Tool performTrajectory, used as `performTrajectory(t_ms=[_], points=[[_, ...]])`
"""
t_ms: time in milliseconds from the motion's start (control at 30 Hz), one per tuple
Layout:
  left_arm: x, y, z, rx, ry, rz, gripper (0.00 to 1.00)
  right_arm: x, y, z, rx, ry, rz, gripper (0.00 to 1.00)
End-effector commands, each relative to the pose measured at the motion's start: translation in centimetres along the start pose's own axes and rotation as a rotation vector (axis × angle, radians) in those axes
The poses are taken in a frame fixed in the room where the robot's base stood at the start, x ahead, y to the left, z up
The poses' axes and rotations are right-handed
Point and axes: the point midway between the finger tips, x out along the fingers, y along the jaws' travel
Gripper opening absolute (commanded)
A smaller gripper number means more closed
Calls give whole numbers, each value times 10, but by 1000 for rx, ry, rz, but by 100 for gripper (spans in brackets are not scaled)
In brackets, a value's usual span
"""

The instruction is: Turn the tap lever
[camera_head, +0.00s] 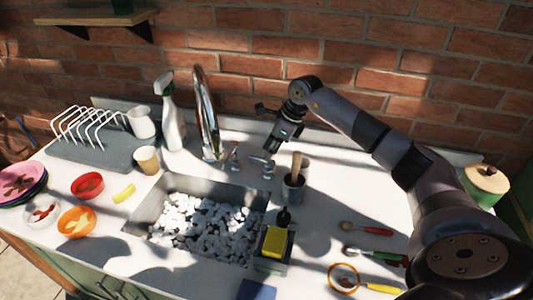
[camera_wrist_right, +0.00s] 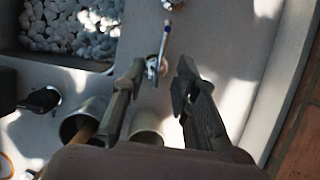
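A tall chrome spout (camera_head: 207,115) rises behind the sink in the head view. Two small chrome taps stand to its right: one tap (camera_head: 234,157) near the spout, and a second tap (camera_head: 268,169) farther right. In the right wrist view, a slim tap lever (camera_wrist_right: 164,45) with a bluish stripe points up the picture from its chrome base. My right gripper (camera_head: 266,127) is above the right-hand tap. Its fingers (camera_wrist_right: 160,68) are spread on both sides of this tap's base, with gaps and no visible contact. My left gripper is not in view.
The sink (camera_head: 150,208) holds white pebbles. Two cups, one with a wooden-handled tool (camera_head: 296,168), stand close to the right-hand tap. A yellow sponge (camera_head: 276,241) lies by the sink. The brick wall (camera_head: 250,65) is close behind. A spray bottle (camera_head: 171,120) stands left of the spout.

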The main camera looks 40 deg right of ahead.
Motion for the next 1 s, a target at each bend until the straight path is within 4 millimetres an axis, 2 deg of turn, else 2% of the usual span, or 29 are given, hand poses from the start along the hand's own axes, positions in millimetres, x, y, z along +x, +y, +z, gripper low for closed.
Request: performTrajectory(t_ms=[100,233,600,1000], points=[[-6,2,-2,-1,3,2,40,17,0,1,2,0,2,28],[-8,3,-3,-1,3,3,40,29,0,0,0,0,0,28],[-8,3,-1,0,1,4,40,35,0,0,0,0,-1,27],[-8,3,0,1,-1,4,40,35,1,0,0,1,2,0]])
